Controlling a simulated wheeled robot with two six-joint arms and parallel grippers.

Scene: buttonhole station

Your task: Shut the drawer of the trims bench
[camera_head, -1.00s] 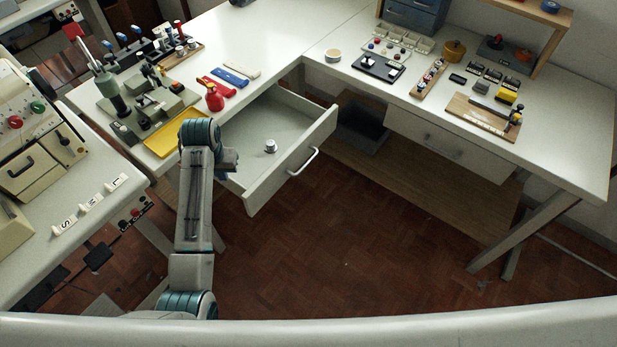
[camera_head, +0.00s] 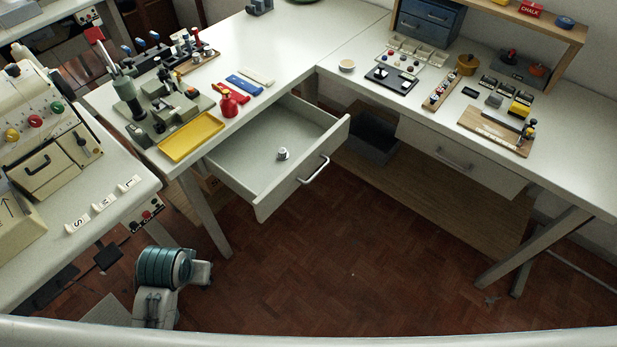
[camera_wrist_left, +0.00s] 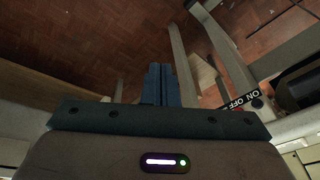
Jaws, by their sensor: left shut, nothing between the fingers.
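The drawer (camera_head: 238,181) of the trims bench (camera_head: 225,38) stands pulled well out in the head view. Its bar handle (camera_head: 313,169) is on the front panel, which faces the lower right. A small metal and white spool-like object (camera_head: 282,153) stands inside on the drawer floor. My left arm shows low at the left in the head view, clear of the drawer, and its fingertips cannot be made out there. In the left wrist view my left gripper (camera_wrist_left: 160,84) has its fingers together with nothing between them, over the wooden floor. My right gripper is in neither view.
A second drawer (camera_head: 455,155) at the right is shut. A machine table with buttons (camera_head: 36,121) stands at the left. The floor before the drawer is clear.

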